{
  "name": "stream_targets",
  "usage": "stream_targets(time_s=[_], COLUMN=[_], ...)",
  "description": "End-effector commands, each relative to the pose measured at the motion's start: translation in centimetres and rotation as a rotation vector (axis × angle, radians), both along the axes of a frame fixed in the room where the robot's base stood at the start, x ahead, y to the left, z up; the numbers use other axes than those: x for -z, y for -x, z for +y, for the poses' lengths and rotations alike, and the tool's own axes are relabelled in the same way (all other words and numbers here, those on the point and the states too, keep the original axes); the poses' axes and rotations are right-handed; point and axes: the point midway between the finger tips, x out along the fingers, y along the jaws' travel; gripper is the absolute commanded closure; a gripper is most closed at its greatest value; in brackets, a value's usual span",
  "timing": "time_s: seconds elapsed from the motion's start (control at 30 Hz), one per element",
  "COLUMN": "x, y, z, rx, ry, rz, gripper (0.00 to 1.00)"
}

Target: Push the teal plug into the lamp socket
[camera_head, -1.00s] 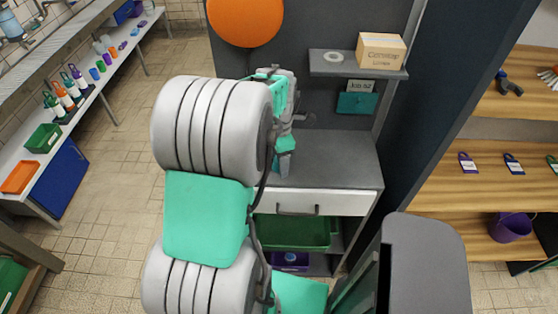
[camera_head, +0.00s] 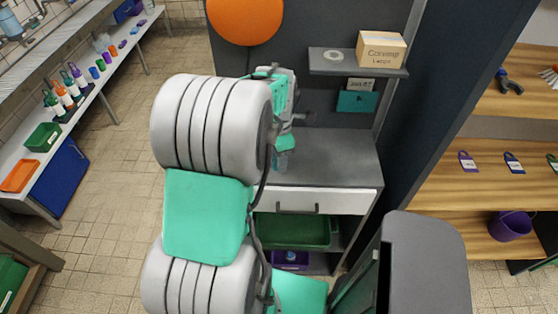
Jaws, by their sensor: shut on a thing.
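My gripper (camera_head: 284,143) is at the far end of my arm, low in front of the dark back panel and above the grey worktop. It is small in the picture and partly covered by my own arm. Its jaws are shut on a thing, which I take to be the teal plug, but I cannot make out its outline. I cannot make out the lamp socket, so I cannot tell whether the plug touches it. A large orange disc (camera_head: 245,20), perhaps the lamp, is on the panel above my arm.
The grey worktop (camera_head: 345,158) right of my gripper is bare. A shelf (camera_head: 358,70) above it holds a cardboard box (camera_head: 381,49) and a pale ring (camera_head: 333,56). A teal panel piece (camera_head: 357,102) sits below the shelf. A dark upright (camera_head: 440,110) stands to the right.

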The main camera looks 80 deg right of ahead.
Motion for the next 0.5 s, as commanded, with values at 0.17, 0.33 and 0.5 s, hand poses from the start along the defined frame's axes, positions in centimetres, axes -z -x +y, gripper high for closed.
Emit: stream_targets(time_s=[0.17,0.33,0.5], x=[0.0,-0.6,-2.9], y=[0.0,0.0,0.0], z=[0.0,-0.1,-0.1], rx=[0.0,0.0,0.0], ry=[0.001,0.001,0.006], rz=[-0.001,0.0,0.0], gripper=[0.99,0.99,0.99])
